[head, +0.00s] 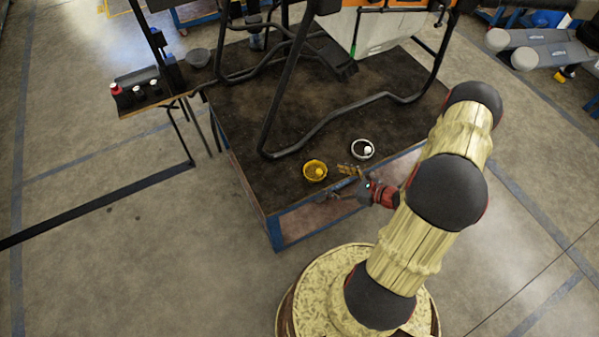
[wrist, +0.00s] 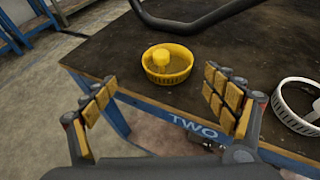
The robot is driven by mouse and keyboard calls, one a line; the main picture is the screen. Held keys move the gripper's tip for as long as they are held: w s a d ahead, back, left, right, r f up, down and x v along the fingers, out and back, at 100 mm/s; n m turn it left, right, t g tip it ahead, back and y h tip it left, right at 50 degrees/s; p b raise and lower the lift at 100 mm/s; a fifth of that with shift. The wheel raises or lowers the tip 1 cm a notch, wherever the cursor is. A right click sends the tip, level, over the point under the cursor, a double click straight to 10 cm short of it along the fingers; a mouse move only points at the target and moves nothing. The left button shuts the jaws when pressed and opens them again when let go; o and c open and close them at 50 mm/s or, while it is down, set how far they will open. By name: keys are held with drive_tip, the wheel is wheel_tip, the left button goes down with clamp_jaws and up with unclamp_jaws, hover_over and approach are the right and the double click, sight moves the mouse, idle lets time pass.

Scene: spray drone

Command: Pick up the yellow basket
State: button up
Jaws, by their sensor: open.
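The yellow basket (head: 315,170) is a small round tub on the dark tabletop, near the table's front edge. In the wrist view the yellow basket (wrist: 167,75) sits ahead of my gripper, between the lines of the two fingers, with a yellow cylindrical part standing inside it. My gripper (head: 345,182) is just in front of the table edge, to the right of the basket. In the wrist view my gripper (wrist: 163,98) has its yellow-padded fingers wide apart, with nothing between the pads. The fingers look apart from the basket.
A white basket (head: 362,149) stands to the right of the yellow one; it also shows at the right of the wrist view (wrist: 298,106). Black tubular drone legs (head: 330,122) cross the dark table (head: 240,125) behind the baskets. A side shelf (head: 150,97) holds small bottles at left.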

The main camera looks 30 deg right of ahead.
sight(319, 172)
drive_tip(key=x, duration=0.2)
drive_tip(key=b+x, duration=0.1)
drive_tip(key=x, duration=0.2)
drive_tip(key=d+b+x, duration=0.1)
drive_tip(key=x, duration=0.1)
drive_tip(key=shift+w+a, duration=0.15)
drive_tip(key=shift+w, duration=0.5)
drive_tip(key=shift+c, duration=0.4)
drive_tip(key=c, duration=1)
